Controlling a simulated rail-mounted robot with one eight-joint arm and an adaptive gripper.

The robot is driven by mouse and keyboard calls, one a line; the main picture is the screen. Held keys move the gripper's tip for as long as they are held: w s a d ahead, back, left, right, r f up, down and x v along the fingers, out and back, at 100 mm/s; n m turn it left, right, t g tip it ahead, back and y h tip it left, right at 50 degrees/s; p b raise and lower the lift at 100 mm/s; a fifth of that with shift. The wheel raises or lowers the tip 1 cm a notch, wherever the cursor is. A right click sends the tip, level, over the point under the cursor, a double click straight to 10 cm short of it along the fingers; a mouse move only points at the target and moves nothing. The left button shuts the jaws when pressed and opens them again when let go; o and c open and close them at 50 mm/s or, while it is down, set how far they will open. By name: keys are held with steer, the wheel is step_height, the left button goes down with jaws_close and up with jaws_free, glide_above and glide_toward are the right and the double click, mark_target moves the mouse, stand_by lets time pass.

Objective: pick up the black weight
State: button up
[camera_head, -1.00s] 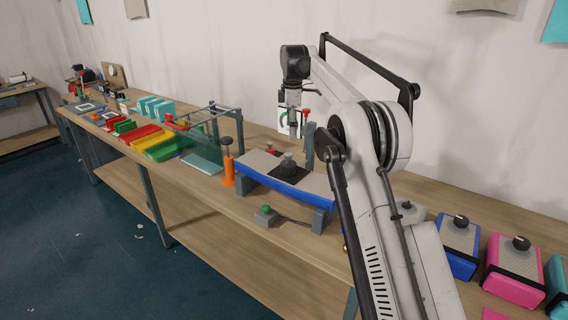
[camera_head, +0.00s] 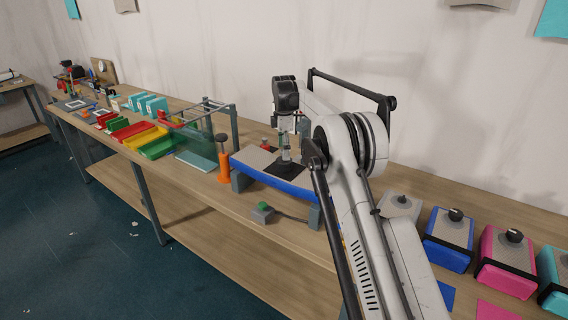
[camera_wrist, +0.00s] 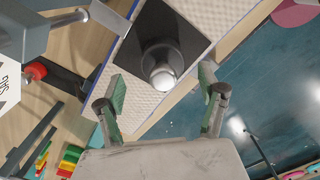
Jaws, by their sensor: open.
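The black weight (camera_wrist: 162,62) stands on a black square patch (camera_wrist: 178,24) in the middle of the blue-sided track (camera_head: 268,185). In the wrist view it shows as a dark round body with a shiny silver knob facing the camera. My gripper (camera_wrist: 162,88) is open, its two green-padded fingers apart, with the knob between them in the picture and nothing held. In the head view my gripper (camera_head: 284,150) hangs just above the patch and hides most of the weight. I cannot tell whether the fingers reach down beside the knob.
Grey posts (camera_wrist: 23,30) and a red knob (camera_wrist: 36,70) stand close by in the wrist view. An orange post (camera_head: 223,165) and a box with a green button (camera_head: 263,211) are near the track. Blue (camera_head: 447,254) and pink (camera_head: 505,275) pads with black knobs lie right.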

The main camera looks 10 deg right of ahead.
mark_target(283, 166)
steer(key=shift+s+f+p, duration=0.15)
steer(key=shift+f+p, duration=0.5)
steer(key=shift+f, duration=1.95)
steer(key=shift+c, duration=0.2)
